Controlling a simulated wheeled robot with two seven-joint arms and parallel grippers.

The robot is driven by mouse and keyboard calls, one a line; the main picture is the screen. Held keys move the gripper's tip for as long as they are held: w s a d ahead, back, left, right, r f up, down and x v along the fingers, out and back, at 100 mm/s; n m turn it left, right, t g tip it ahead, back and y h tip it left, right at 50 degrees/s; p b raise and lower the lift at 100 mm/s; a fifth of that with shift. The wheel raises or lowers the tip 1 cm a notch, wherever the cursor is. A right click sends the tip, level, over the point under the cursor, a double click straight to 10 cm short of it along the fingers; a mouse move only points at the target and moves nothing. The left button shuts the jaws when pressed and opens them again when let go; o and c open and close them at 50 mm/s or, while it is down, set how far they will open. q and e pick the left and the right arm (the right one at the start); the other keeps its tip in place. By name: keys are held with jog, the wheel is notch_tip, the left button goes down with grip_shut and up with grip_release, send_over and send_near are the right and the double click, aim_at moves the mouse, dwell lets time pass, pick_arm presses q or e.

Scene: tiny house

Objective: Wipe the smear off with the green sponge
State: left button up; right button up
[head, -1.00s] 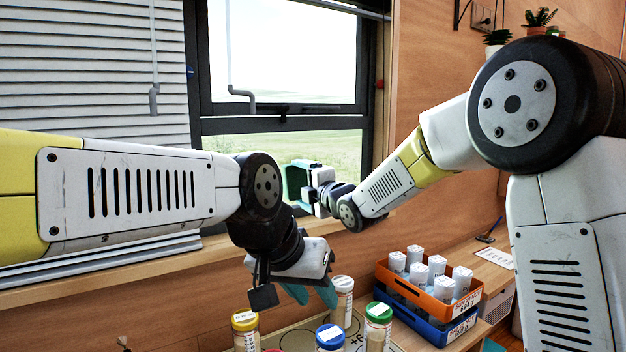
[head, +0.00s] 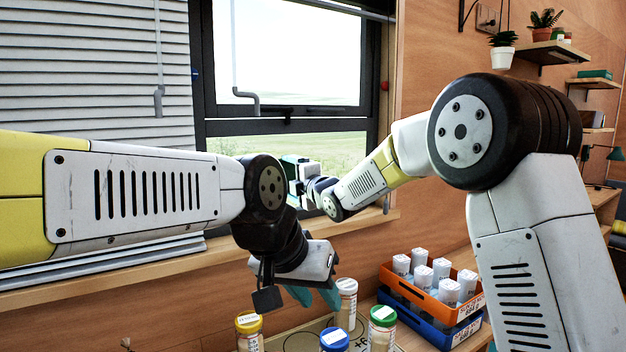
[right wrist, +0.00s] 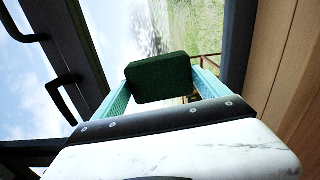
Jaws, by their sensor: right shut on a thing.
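The dark green sponge (right wrist: 158,80) is held between the two teal fingers of my right gripper (right wrist: 163,84) in the right wrist view. In the head view my right gripper (head: 300,172) is at the window (head: 285,95), and the sponge there is mostly hidden. A faint greyish streaky patch, perhaps the smear (right wrist: 150,30), shows on the glass beyond the sponge. I cannot tell whether the sponge touches the glass. My left gripper (head: 314,297) is low in front of the sill, pointing down, its teal fingers apart and empty.
Several capped jars (head: 334,340) stand on the counter below my left gripper. An orange crate (head: 432,300) with white-topped bottles is stacked on a blue crate (head: 428,332) to their right. A black window handle (right wrist: 62,95) is left of the sponge.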

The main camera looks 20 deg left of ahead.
jog(key=shift+x, duration=0.9)
dwell(0.5)
jog(key=shift+w+d, duration=0.1)
jog(key=w+d, duration=0.7)
jog(key=w, duration=0.1)
jog(key=shift+w+d, duration=0.2)
jog(key=shift+w, duration=0.1)
dwell(0.7)
jog(key=shift+s+a, duration=1.95)
jog(key=shift+s, duration=0.3)
jog(key=shift+s+a, duration=2)
jog(key=shift+s, duration=0.2)
jog(key=shift+v, duration=2.95)
